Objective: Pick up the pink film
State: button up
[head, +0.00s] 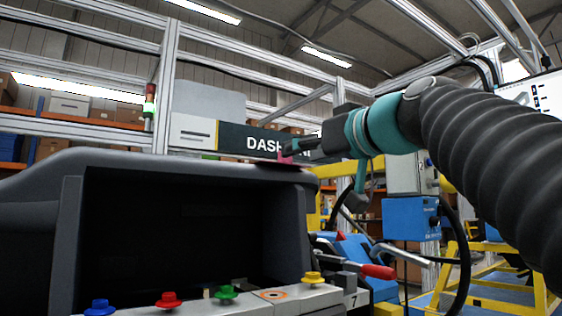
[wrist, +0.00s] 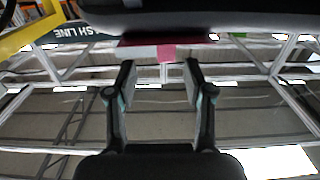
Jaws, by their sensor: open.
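The pink film (head: 285,159) shows as a small pink tab at the top right edge of the dark dashboard module (head: 180,160). In the wrist view the pink tab (wrist: 166,53) sticks out from a darker red strip along the edge of the dashboard (wrist: 200,22). My gripper (head: 292,148) is at the dashboard's top right corner, beside the tab. In the wrist view my gripper (wrist: 160,72) is open and empty. The tab lies ahead of the gap between its two fingertips, which look apart from it. The rest of the film is hard to make out.
The dashboard has a large dark opening. Below it is a panel with blue (head: 99,307), red (head: 168,300), green (head: 226,293) and yellow knobs (head: 312,278). A red-handled clamp (head: 378,271) stands at right. Aluminium frames and a sign (head: 262,140) are behind.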

aim_at(285, 163)
jog(key=shift+s+a+p+x, duration=0.15)
jog(key=shift+p+x, duration=0.2)
jog(key=shift+x, duration=1)
jog(key=shift+s+a+p+x, duration=0.1)
jog(key=shift+a+p+x, duration=0.15)
jog(key=shift+x, duration=1.15)
jog(key=shift+d, duration=0.1)
jog(key=c, duration=0.9)
